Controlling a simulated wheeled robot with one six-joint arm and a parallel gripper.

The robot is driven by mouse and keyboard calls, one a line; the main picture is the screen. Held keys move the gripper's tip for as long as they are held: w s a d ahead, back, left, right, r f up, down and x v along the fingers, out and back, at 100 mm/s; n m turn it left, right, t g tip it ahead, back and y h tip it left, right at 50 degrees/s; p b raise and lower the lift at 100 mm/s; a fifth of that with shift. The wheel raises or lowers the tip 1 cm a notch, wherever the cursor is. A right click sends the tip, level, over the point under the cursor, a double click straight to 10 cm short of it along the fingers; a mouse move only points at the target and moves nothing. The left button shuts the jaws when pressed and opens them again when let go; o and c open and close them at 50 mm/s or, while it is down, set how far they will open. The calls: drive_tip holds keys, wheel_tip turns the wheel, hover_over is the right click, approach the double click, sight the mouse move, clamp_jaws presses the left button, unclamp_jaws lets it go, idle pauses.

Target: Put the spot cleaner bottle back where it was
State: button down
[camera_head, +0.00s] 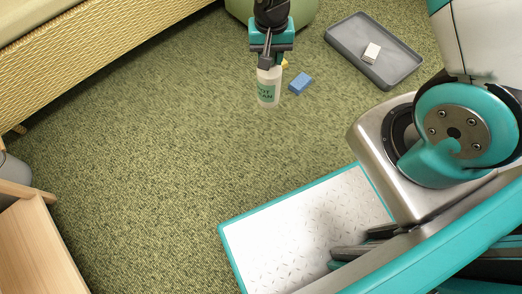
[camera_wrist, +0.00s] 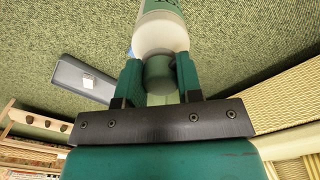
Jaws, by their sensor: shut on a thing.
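The spot cleaner bottle (camera_head: 268,91) is a whitish bottle with a green label, upright at the top middle of the head view. My gripper (camera_head: 268,62) is above it and shut on its top. In the wrist view my gripper's two teal fingers (camera_wrist: 158,76) pinch the bottle's grey-green cap, and the pale body of the bottle (camera_wrist: 160,34) extends beyond them. I cannot tell whether the bottle's base touches the carpet.
A blue sponge (camera_head: 300,83) lies right of the bottle, with a small yellow thing (camera_head: 285,64) behind. A grey tray (camera_head: 346,66) holding a whitish block (camera_head: 371,53) is at the upper right. A green pouf (camera_head: 303,12) stands behind my gripper. A wicker sofa (camera_head: 90,52) is left. Open carpet lies between.

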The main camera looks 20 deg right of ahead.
sight(263, 87)
drive_tip(key=shift+m, duration=0.5)
drive_tip(key=f+b, duration=0.3)
drive_tip(key=a+f+b, duration=0.1)
drive_tip(key=f+b, duration=0.2)
drive_tip(key=f, duration=0.1)
drive_tip(key=a+f+b, duration=0.1)
drive_tip(key=f+b, duration=0.3)
drive_tip(key=shift+s+f, duration=0.1)
wheel_tip(263, 87, down, 20)
drive_tip(key=b, duration=1.1)
drive_tip(key=shift+r, duration=0.2)
drive_tip(key=shift+f, duration=0.15)
drive_tip(key=c, duration=0.8)
unclamp_jaws()
